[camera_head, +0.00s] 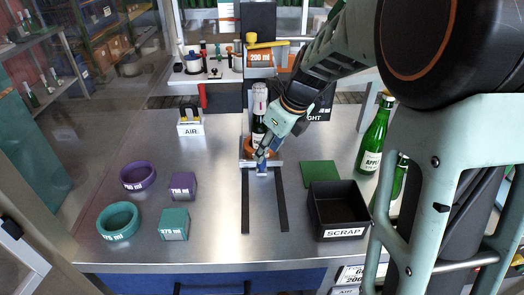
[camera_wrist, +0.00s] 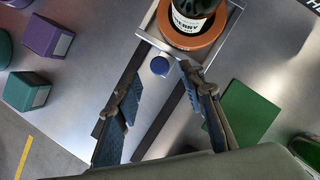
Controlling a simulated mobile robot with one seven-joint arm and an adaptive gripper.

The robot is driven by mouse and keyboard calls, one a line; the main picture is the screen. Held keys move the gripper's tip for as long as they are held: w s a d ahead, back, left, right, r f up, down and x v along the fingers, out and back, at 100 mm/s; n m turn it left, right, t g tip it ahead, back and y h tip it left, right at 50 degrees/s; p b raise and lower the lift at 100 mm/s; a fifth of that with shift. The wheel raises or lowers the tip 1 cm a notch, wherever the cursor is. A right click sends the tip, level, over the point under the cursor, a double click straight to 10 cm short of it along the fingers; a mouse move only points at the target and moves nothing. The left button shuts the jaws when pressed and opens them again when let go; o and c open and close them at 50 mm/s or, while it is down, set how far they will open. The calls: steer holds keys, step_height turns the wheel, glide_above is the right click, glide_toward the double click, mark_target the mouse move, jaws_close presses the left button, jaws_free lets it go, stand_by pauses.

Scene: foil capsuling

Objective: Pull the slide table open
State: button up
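The slide table (camera_head: 276,162) is a small metal tray at the far end of two dark rails. It also shows in the wrist view (camera_wrist: 147,27). A round blue knob (camera_wrist: 160,66) sits on its near edge. An orange ring (camera_wrist: 206,38) on the tray holds an upright dark bottle (camera_wrist: 192,8) with a "CHERRY"-like label, partly cut off; the bottle also shows in the head view (camera_head: 259,110). My gripper (camera_wrist: 158,76) is open, with one finger on each side of the knob near the tips. Whether either finger touches it, I cannot tell. In the head view, my gripper (camera_head: 262,157) partly covers the tray front.
The rails (camera_head: 245,205) run clear toward the near edge. A black scrap bin (camera_head: 337,231) and green mat (camera_head: 320,174) lie to the right, with green bottles (camera_head: 374,140) beyond. Purple (camera_head: 138,177) and teal (camera_head: 118,221) rings and blocks stand left.

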steer(key=shift+x, duration=2.4)
jaws_close()
